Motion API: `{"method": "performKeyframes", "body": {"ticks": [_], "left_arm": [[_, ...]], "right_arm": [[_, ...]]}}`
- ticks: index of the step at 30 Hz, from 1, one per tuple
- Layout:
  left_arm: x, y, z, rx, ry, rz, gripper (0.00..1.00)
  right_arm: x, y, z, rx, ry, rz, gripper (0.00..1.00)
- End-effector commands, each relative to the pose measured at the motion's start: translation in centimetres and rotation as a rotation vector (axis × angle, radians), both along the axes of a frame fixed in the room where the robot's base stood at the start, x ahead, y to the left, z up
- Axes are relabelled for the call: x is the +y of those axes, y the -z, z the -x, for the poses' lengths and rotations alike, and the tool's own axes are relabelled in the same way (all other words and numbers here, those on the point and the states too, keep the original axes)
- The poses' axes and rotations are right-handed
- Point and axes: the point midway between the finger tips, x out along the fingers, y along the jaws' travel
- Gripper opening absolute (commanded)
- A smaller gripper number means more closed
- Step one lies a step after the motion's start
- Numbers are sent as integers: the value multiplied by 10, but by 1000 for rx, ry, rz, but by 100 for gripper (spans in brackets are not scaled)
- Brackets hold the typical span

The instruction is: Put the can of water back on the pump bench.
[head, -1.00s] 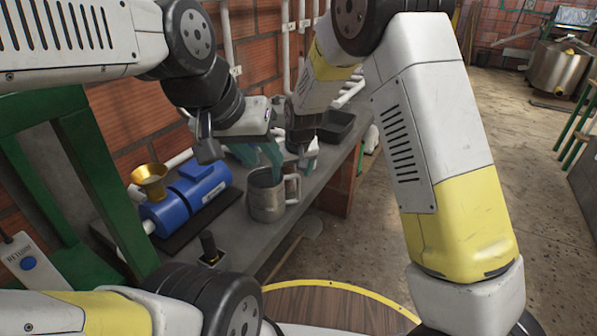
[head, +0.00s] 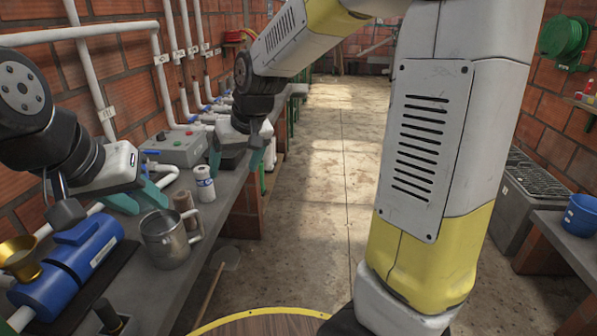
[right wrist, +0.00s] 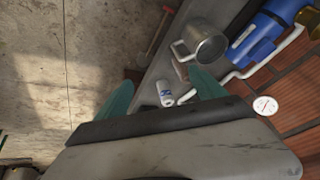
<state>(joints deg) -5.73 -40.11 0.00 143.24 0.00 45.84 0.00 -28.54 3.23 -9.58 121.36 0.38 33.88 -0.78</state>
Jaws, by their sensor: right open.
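The metal can (head: 168,243) stands upright on the grey pump bench (head: 130,285), its handle to the right. It stands beside the blue pump (head: 75,262) with its brass funnel. In the right wrist view the can (right wrist: 207,42) is on the bench beyond my fingers. My left gripper (head: 138,197) has its teal fingers apart, just behind and left of the can and not visibly holding it. My right gripper (head: 236,160) is open and empty, farther along the bench and apart from the can. Its fingers (right wrist: 160,92) are spread in the right wrist view.
A grey button box (head: 176,149) and white pipes line the wall. The floor (head: 320,190) to the right is open. A blue bucket (head: 582,215) stands far right.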

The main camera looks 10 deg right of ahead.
Motion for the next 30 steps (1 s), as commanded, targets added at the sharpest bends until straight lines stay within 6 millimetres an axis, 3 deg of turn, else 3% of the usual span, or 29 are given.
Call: {"method": "performKeyframes", "body": {"ticks": [1,6,12,15,21,30], "left_arm": [[0,0,0,0,0,0,36],[0,0,0,0,0,0,36],[0,0,0,0,0,0,36],[0,0,0,0,0,0,36],[0,0,0,0,0,0,36],[0,0,0,0,0,0,36]], "right_arm": [[-19,-15,14,-13,27,-19,80],[-70,-45,68,-42,104,-53,80],[-113,-59,134,-86,192,-60,80],[-125,-59,159,-103,225,-55,80],[-135,-56,183,-118,259,-45,80],[-136,-56,185,-119,262,-44,80]]}}
